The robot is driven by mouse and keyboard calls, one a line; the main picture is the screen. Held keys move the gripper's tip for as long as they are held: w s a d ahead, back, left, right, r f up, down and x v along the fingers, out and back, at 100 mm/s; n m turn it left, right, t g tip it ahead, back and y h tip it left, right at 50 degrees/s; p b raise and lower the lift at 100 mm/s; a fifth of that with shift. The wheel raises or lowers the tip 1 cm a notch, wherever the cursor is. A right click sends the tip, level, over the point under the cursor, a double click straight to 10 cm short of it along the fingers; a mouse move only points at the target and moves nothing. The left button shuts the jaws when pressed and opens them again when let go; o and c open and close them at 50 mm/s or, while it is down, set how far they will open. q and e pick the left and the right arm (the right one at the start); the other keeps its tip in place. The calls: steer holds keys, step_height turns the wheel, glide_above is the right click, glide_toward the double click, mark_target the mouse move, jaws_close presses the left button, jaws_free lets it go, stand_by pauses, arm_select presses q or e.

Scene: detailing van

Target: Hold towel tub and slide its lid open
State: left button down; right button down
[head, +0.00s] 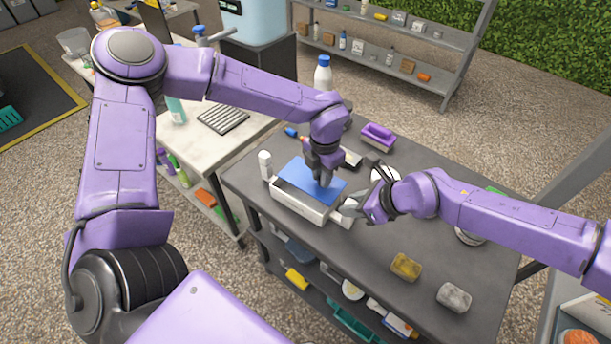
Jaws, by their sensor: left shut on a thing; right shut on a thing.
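The towel tub (298,205) is a low whitish box on the grey table. Its flat blue lid (302,176) lies on top, with a pale strip of the tub showing along the near side. My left gripper (325,183) points down from above and is shut at the right part of the lid; its fingertips hide what they grip there. My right gripper (352,208) comes in from the right, low down, and is shut at the tub's right end. The exact contact at that end is too small to make out.
The table (440,210) also bears a white-and-blue bottle (323,73), a purple brush (378,136), a yellow sponge (406,266) and a grey block (454,297). A small white bottle (265,165) stands by the tub's left end.

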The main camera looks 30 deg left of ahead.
arm_select(q)
steer(key=shift+w, duration=1.65)
steer(key=c, duration=0.9)
jaws_free()
step_height(320, 180, up, 12)
